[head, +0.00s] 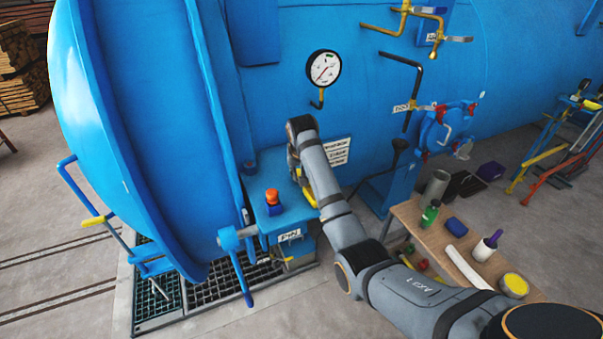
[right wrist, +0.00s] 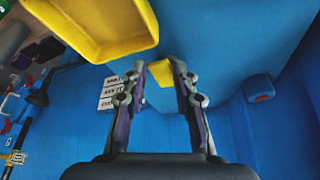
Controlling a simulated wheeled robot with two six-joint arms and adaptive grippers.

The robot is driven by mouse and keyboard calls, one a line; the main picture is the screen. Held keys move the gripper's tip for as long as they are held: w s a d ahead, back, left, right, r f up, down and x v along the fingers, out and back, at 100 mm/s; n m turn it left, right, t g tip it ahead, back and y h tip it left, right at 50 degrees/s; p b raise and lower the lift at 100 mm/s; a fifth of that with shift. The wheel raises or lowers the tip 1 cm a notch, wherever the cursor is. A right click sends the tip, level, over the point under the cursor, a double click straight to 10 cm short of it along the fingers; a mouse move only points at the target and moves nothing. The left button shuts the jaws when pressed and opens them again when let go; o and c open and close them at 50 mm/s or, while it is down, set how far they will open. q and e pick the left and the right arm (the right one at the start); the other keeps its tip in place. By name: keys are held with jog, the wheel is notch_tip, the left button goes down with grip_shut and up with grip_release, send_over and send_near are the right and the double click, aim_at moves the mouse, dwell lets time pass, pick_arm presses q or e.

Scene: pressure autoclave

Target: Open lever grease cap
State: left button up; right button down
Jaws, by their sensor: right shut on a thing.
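My right arm reaches from the lower right of the head view to the blue box beside the big blue vessel; the arm hides most of its gripper there. A yellow part (head: 309,196) shows beside the arm on the box. In the right wrist view, my right gripper (right wrist: 159,68) has its fingertips closed on a small yellow piece (right wrist: 160,97), which looks like part of the grease cap. A larger, hollow yellow part (right wrist: 95,28) fills the top left; how the two yellow pieces join is hidden. My left gripper is not in view.
An orange knob (head: 272,197) stands on the blue box (head: 270,222) left of the arm. A pressure gauge (head: 323,67) is on the vessel above. A wooden table (head: 420,222) with bottles stands on the right, under my arm. A floor grate (head: 205,297) lies in front.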

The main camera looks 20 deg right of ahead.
jog(key=shift+w+r+g, duration=0.2)
jog(key=shift+r+g, duration=0.15)
jog(key=shift+g, duration=0.15)
jog(key=shift+w+r+g+b, duration=0.2)
jog(key=shift+w+r+g, duration=0.1)
jog(key=shift+g, duration=0.5)
jog(key=shift+w+r+g+b, duration=0.15)
jog(key=shift+w+r+g, duration=0.1)
jog(key=shift+g, duration=0.55)
jog(key=c, duration=1.1)
grip_release()
jog(key=r, duration=0.4)
jog(key=a+r, duration=0.1)
jog(key=r, duration=0.2)
jog(key=a+r, duration=0.1)
jog(key=r, duration=0.3)
jog(key=shift+r, duration=0.35)
jog(key=shift+c, duration=0.2)
